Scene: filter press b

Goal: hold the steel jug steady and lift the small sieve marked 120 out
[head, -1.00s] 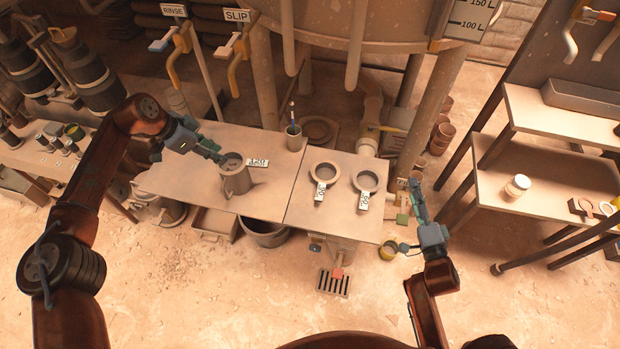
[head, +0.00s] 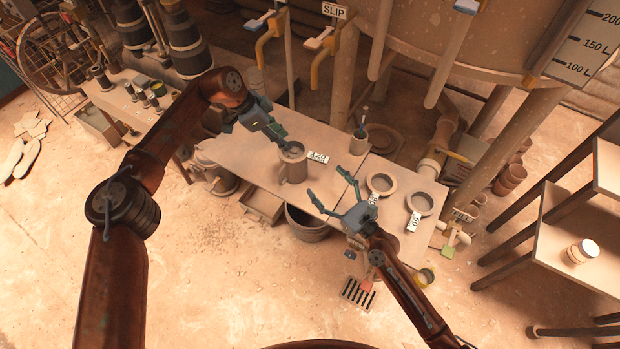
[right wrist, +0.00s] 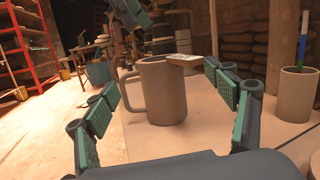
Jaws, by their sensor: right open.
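The steel jug (head: 292,170) stands upright on the bench with its handle toward the left in the right wrist view (right wrist: 160,95). The small sieve (head: 292,150) sits in its mouth, and its white tag marked 120 (head: 317,156) sticks out over the rim at the right. My left gripper (head: 284,143) is above the jug, its fingertips close to the rim; I cannot tell whether they touch or are closed. My right gripper (head: 328,186) is open and empty, its fingers spread toward the jug. In the right wrist view the jug shows ahead between the fingers.
Two ring-shaped sieves (head: 382,184) (head: 420,203) with tags lie on the bench to the right. A cup (head: 358,142) holding a brush stands behind. A dark tub (head: 308,222) is below the bench's front edge. Pipes and a large vat (head: 480,60) rise behind.

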